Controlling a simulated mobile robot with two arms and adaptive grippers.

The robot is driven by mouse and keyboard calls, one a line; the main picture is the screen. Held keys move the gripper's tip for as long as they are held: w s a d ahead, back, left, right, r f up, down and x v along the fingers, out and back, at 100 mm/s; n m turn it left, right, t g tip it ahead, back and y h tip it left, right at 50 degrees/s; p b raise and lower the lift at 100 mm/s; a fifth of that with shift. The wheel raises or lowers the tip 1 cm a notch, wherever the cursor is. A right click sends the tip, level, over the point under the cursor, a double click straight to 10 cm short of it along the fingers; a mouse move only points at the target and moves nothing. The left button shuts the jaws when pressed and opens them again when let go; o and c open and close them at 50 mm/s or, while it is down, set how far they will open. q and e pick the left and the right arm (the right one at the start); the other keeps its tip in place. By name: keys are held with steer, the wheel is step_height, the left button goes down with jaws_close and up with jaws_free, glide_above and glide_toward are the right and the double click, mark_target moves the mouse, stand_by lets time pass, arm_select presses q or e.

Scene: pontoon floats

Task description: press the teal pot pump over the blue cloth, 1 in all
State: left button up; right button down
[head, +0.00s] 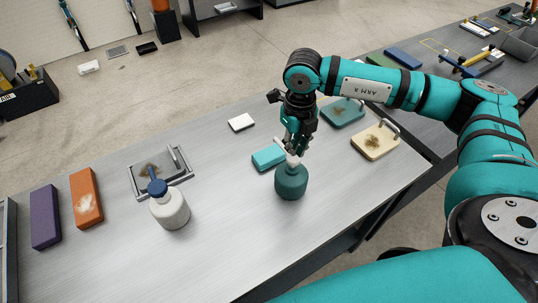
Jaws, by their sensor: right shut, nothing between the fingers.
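The teal pot (291,181) stands upright on the metal table, right of the table's middle. Its white pump head (293,160) shows just under my right gripper (294,151). That gripper points down, shut and empty, with its fingertips at or just above the pump head; I cannot tell whether they touch. A bright blue-teal block (267,157), which looks like the blue cloth, lies flat just left of and behind the pot. The pump's spout is partly hidden by my fingers. My left gripper is out of view.
A white bottle with a blue pump (169,205) stands left, before a grey tray (134,184). Orange (87,198) and purple (45,216) blocks lie far left. A white block (241,122), teal board (343,112) and cream board (376,141) lie behind. The table's middle front is clear.

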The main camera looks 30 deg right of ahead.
steer(key=shift+r, duration=0.15)
step_height(320, 180, up, 6)
steer(key=p, duration=0.3)
stand_by(0.5)
steer(key=shift+f, duration=0.2)
